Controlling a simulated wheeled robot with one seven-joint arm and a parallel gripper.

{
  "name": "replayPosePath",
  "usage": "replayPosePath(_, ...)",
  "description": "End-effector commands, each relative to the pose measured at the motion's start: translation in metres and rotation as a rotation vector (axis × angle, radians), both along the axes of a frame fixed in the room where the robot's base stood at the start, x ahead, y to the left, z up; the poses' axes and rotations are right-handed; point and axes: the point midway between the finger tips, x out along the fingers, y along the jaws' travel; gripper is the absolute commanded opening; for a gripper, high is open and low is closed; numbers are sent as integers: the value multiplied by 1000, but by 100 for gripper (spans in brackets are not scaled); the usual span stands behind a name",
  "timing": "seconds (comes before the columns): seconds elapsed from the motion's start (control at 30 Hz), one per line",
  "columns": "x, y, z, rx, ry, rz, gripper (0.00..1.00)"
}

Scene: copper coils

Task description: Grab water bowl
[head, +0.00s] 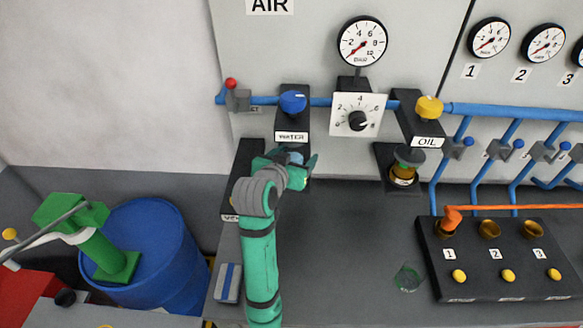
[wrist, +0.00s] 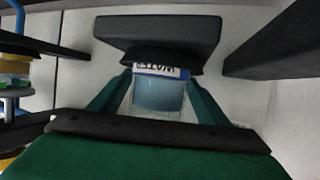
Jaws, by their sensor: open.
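The water bowl (wrist: 158,95) is a clear, bluish cup hanging under the black WATER filter head (wrist: 160,35). In the head view only a small part of the bowl (head: 296,158) shows below the WATER label. My green gripper (head: 292,162) is at the bowl with its fingers apart. In the wrist view, one finger stands on each side of the bowl. I cannot tell whether either finger touches it. My gripper and wrist hide most of the bowl in the head view.
The OIL unit (head: 403,172) with its amber bowl hangs to the right. A dark vertical block (head: 243,175) stands close left of my gripper. A clear glass (head: 407,278) and a black panel (head: 505,262) are on the bench. A blue drum (head: 165,250) stands at left.

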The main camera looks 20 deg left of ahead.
Motion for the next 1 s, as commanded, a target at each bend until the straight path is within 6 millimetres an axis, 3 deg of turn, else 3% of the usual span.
replayPosePath(0.2,1,-4,0,0,-1,-7,67)
replayPosePath(0.4,3,-11,0,1,0,-17,19)
replayPosePath(0.77,-1,-2,3,1,-2,-4,20)
replayPosePath(1.0,-17,-1,19,2,-4,-3,20)
